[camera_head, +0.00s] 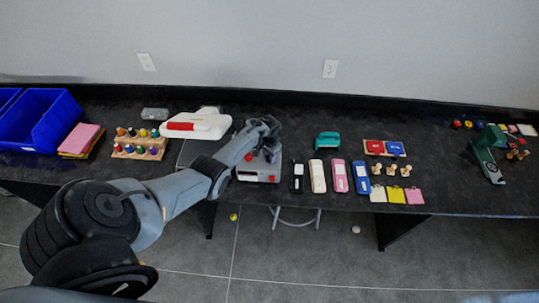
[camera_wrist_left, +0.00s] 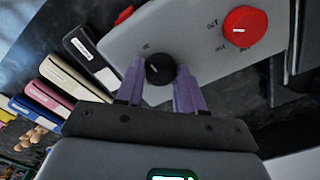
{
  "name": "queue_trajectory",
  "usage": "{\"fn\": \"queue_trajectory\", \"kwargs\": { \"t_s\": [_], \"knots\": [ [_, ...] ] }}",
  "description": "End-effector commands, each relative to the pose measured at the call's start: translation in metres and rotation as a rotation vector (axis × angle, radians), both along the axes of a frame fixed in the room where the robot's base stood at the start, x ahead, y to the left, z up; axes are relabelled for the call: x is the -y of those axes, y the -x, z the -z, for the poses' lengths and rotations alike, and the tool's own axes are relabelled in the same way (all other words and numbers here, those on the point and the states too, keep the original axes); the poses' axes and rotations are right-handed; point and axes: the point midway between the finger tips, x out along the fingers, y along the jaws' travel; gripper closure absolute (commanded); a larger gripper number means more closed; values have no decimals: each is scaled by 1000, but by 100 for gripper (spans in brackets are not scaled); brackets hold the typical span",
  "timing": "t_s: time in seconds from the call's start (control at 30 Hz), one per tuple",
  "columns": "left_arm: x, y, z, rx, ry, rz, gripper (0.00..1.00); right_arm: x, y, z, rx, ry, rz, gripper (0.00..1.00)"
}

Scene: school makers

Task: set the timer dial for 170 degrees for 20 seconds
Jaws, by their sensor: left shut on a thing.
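A grey machine (camera_head: 258,172) with red knobs on its front stands on the dark bench in the head view, partly hidden by my left arm. In the left wrist view its pale grey panel (camera_wrist_left: 195,35) carries a round black dial (camera_wrist_left: 159,69) with a white pointer mark. My left gripper (camera_wrist_left: 160,76) has its purple fingers on both sides of this dial and is shut on it. A larger red dial (camera_wrist_left: 245,26) with a white mark sits to the right; the small lettering is hard to read. In the head view my left gripper (camera_head: 264,132) is over the machine. My right gripper is not in view.
A white device with a red handle (camera_head: 195,124) stands left of the machine. A wooden rack (camera_head: 139,143) and blue bins (camera_head: 45,118) are farther left.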

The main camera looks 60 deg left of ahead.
Motion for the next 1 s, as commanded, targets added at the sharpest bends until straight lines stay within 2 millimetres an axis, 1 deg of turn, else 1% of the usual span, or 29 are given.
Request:
{"fn": "queue_trajectory", "kwargs": {
  "t_s": [0.23,0.67,0.7,0.87,1.0],
  "knots": [
    [0,0,0,0,0,63,93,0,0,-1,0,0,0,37],
    [0,0,0,0,0,75,93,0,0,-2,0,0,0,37],
    [0,0,0,0,0,74,61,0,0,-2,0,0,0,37],
    [0,0,0,0,0,74,37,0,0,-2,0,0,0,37],
    [0,0,0,0,0,73,37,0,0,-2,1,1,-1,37]
  ]
}}
